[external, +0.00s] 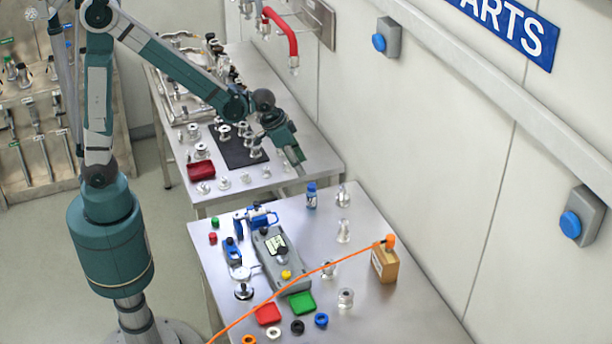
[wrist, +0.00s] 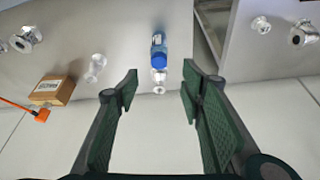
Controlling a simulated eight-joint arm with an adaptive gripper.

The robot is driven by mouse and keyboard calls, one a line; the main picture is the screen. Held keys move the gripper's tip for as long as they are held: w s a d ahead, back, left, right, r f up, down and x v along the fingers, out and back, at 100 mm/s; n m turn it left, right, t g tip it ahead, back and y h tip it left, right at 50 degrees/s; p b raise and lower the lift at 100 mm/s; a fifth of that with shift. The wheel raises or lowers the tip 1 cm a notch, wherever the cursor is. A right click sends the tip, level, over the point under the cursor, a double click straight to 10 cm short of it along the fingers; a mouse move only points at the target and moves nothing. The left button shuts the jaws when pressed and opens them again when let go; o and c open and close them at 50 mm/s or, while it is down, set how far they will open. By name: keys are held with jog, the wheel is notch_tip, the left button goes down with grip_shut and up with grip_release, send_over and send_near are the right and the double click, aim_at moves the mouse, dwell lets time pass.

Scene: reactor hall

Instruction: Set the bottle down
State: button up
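My gripper (external: 300,170) is in the air, just behind and above the bottle in the external view. In the wrist view, my gripper (wrist: 160,80) has its two green fingers wide apart with nothing held. The bottle (wrist: 158,50) shows beyond the fingertips, roughly in line with the gap between them. I see no contact.
Clear glass-like fittings (external: 343,231) stand near the bottle. A cardboard box (external: 384,264) with an orange cable (external: 300,280) is at the right. A grey device (external: 280,258) lies mid-table. A gap separates the far table (external: 315,150); the wall (external: 400,130) runs alongside.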

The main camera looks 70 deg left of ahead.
jog(key=s+a+r+n+t, duration=0.1)
jog(key=s+a+r, duration=0.6)
jog(key=s+r, duration=0.45)
jog(key=s+a+r, duration=0.1)
jog(key=s+a, duration=0.2)
jog(key=s, duration=0.5)
jog(key=s+a+r+n+t, duration=0.1)
jog(key=s+a, duration=0.2)
jog(key=s, duration=0.5)
jog(key=shift+s+r+t+y, duration=0.15)
jog(key=shift+s+t+y, duration=0.15)
jog(key=shift+y, duration=0.1)
notch_tip(320, 180, down, 9)
jog(key=b, duration=0.9)
dwell(0.5)
